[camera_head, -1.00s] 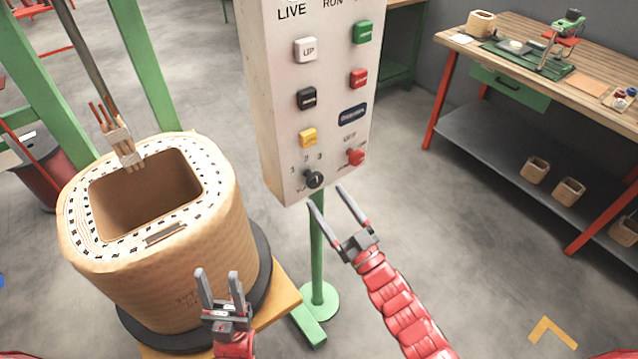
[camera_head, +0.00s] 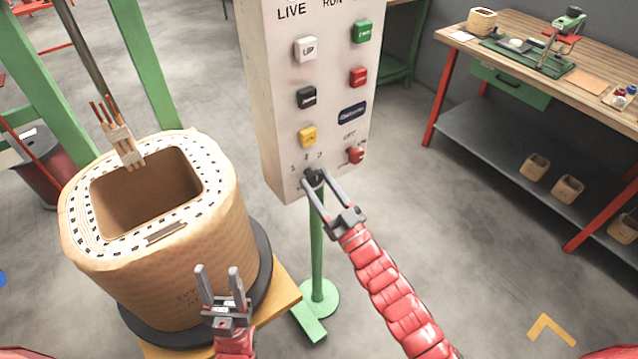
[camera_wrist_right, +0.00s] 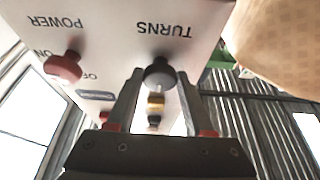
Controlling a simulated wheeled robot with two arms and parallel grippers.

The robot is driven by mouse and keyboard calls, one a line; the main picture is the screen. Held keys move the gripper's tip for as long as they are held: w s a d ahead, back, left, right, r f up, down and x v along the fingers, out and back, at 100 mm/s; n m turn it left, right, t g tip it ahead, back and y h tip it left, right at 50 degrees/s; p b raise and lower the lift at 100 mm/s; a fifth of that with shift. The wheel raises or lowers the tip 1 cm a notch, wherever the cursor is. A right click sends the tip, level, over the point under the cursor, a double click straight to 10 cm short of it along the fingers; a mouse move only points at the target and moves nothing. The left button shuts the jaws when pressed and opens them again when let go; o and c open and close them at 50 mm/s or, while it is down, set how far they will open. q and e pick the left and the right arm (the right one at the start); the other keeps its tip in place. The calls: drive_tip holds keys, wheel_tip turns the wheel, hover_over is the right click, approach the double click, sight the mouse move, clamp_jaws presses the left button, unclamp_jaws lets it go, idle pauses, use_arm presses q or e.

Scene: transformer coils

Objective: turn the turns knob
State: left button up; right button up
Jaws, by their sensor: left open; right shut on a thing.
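The turns knob (camera_head: 316,177) is a small black dial low on the white control panel (camera_head: 290,130), under the marks 1, 2 and 3. In the right wrist view the knob (camera_wrist_right: 159,73) sits below the upside-down word TURNS. My right gripper (camera_head: 314,180) has one finger on each side of the knob and is shut on it. The fingers hide part of the knob in the head view. My left gripper (camera_head: 218,270) is open and empty in front of the wound coil (camera_head: 180,280).
A red power knob (camera_head: 356,155) is right of the turns knob, with several buttons above. A green post (camera_head: 318,250) stands under the panel. The coil rests on a dark disc at left. A workbench (camera_head: 530,60) stands at back right; floor between is clear.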

clamp_jaws()
drive_tip(key=shift+n, duration=0.4)
drive_tip(key=n+y+b, duration=0.1)
drive_tip(key=n, duration=0.1)
drive_tip(key=n+g+b, duration=0.1)
drive_tip(key=shift+n+g+y, duration=0.3)
drive_tip(key=shift+n+y, duration=0.1)
drive_tip(key=n+g, duration=0.1)
drive_tip(key=n, duration=0.1)
drive_tip(key=n+g+y+b, duration=0.1)
drive_tip(key=n, duration=0.1)
drive_tip(key=shift+w+d, duration=0.15)
drive_tip(key=shift+r+n+g+y+b, duration=0.1)
drive_tip(key=shift+n+g+y+b, duration=0.5)
drive_tip(key=shift+n, duration=1.3)
drive_tip(key=shift+n+g, duration=0.3)
drive_tip(key=shift+g, duration=0.1)
drive_tip(key=o, duration=1)
unclamp_jaws()
drive_tip(key=shift+o, duration=0.2)
